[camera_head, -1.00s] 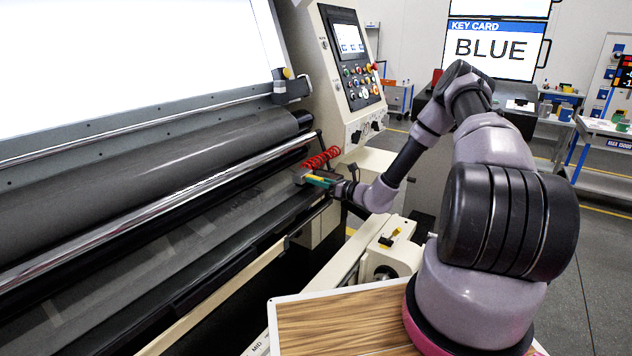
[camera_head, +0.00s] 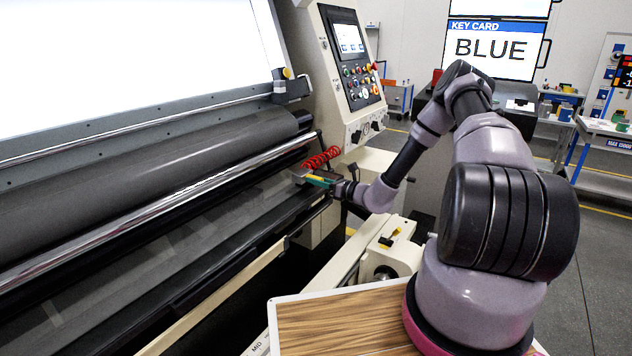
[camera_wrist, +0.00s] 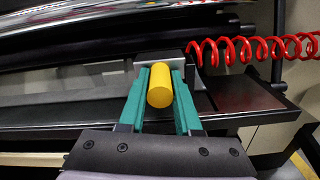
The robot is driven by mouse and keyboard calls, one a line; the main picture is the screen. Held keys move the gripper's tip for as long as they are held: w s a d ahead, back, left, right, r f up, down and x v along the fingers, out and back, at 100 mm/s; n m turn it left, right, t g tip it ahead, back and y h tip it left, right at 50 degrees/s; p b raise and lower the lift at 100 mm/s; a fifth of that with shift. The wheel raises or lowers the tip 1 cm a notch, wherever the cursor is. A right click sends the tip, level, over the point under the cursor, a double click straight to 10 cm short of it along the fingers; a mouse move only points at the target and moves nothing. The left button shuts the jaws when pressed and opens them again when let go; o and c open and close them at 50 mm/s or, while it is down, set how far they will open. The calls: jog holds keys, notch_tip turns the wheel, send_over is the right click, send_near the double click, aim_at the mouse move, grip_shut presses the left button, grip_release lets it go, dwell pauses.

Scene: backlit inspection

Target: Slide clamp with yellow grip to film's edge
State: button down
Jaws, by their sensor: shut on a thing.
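My gripper (camera_wrist: 160,88) is at the right end of the roller machine, with its teal fingers on either side of the yellow grip (camera_wrist: 159,86). The grip is an upright-looking yellow cylinder in the wrist view, held between the fingers. The clamp's grey body (camera_wrist: 147,60) shows just beyond the grip and is partly hidden by the fingers. In the head view my gripper (camera_head: 321,181) is small and the grip is hard to make out. A dark, glossy translucent sheet, seemingly the film (camera_head: 190,240), runs below the rollers. I cannot tell exactly where its edge lies relative to the clamp.
A red coiled hose (camera_wrist: 255,48) lies just right of the clamp, also seen in the head view (camera_head: 322,158). A chrome roller (camera_head: 150,210) runs above the sheet. The control panel (camera_head: 352,60) stands behind. A BLUE key card sign (camera_head: 491,48) hangs at the back.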

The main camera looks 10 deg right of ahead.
jog(key=w+d, duration=0.3)
jog(key=shift+w+d, duration=0.3)
jog(key=shift+d, duration=0.05)
jog(key=c, duration=0.9)
grip_release()
jog(key=v, duration=1.1)
jog(key=shift+a, duration=0.1)
